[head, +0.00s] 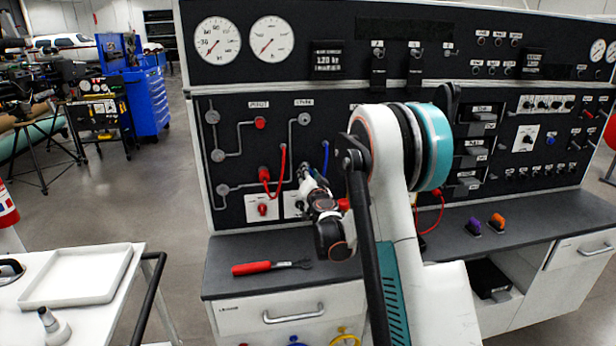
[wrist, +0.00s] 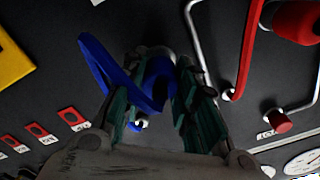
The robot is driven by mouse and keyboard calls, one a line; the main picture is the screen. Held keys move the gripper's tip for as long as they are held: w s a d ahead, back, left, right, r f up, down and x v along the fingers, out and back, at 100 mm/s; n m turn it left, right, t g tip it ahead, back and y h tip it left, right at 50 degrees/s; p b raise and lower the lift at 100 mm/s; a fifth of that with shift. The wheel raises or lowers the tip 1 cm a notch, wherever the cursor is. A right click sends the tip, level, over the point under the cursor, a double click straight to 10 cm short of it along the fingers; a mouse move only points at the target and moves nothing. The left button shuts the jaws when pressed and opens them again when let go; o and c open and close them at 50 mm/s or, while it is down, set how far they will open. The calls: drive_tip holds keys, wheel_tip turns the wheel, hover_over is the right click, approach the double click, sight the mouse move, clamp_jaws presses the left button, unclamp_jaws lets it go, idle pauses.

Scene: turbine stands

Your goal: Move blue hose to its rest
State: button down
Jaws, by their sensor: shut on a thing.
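The blue hose (wrist: 106,68) is between the fingers of my gripper (wrist: 155,95) in the wrist view. It bends in a loop out past the left finger. The fingers are shut on its end, close to the dark panel. In the head view my gripper (head: 305,178) is at the lower middle of the left panel, and a short piece of the blue hose (head: 326,157) shows just to its right. My wrist and arm hide much of that area. I cannot tell which fitting is the hose's rest.
A red hose (head: 282,165) hangs on the panel just left of my gripper; it also shows in the wrist view (wrist: 250,45). Grey pipes (head: 240,152) run beside it. A red-handled tool (head: 252,268) lies on the dark bench (head: 335,275). A white tray (head: 78,276) stands at left.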

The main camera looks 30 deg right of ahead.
drive_tip(key=shift+w+d+r, duration=0.1)
drive_tip(key=shift+w+r, duration=0.1)
drive_tip(key=shift+w, duration=0.15)
drive_tip(key=c, duration=1.3)
unclamp_jaws()
drive_tip(key=shift+w+f, duration=0.1)
drive_tip(key=shift+o, duration=0.5)
drive_tip(key=shift+w+f, duration=0.15)
drive_tip(key=shift+o, duration=0.8)
drive_tip(key=shift+s, duration=0.2)
drive_tip(key=b+v, duration=0.1)
drive_tip(key=v, duration=0.6)
